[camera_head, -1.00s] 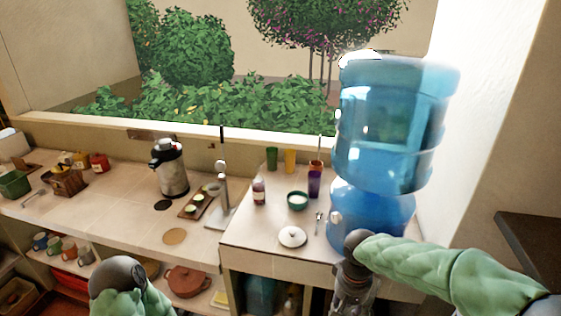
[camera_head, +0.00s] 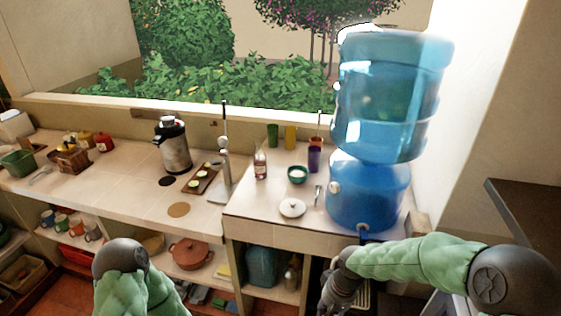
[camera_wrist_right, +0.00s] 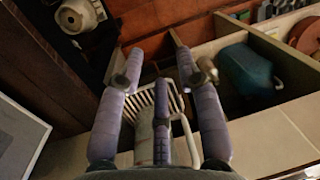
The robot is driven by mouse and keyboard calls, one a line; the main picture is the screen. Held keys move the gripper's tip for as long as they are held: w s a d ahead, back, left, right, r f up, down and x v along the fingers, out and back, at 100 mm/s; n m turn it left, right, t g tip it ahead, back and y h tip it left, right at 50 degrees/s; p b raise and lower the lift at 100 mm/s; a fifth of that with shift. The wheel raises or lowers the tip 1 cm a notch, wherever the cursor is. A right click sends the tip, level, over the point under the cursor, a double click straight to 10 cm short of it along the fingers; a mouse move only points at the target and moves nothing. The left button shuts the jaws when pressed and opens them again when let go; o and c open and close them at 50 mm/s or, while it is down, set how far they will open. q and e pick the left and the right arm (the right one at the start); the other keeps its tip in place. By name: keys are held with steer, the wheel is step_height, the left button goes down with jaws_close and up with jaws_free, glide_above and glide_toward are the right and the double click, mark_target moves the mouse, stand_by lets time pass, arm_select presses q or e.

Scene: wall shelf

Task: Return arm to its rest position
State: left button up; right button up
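My right arm (camera_head: 410,258) comes in from the right in the head view, its forearm roughly level. My right gripper (camera_head: 335,298) hangs at its end, low in front of the counter's right section. In the right wrist view its purple-grey fingers (camera_wrist_right: 158,72) are spread apart. A white slatted thing with a curved handle (camera_wrist_right: 188,140) shows behind and between them; I see no clear grip on it. My left arm (camera_head: 125,268) shows at the bottom left of the head view; its gripper is outside the picture.
A blue water dispenser (camera_head: 370,195) stands on the counter (camera_head: 245,205) behind my right arm. Shelves below hold a brown pot (camera_head: 189,254) and a blue container (camera_head: 262,267). A dark ledge (camera_head: 525,215) juts in at right.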

steer(key=s+a+f+b, duration=0.1)
steer(key=s+f, duration=0.3)
steer(key=f, duration=0.4)
steer(key=s+a+f+m+y+b, duration=0.1)
steer(key=s+f, duration=0.4)
steer(key=f, duration=0.3)
steer(key=s+a+f+m+y+b, duration=0.1)
steer(key=s+f+b, duration=0.1)
steer(key=s+f, duration=0.3)
step_height(320, 180, down, 4)
steer(key=shift+a+f+t, duration=0.1)
steer(key=shift+a+t, duration=0.3)
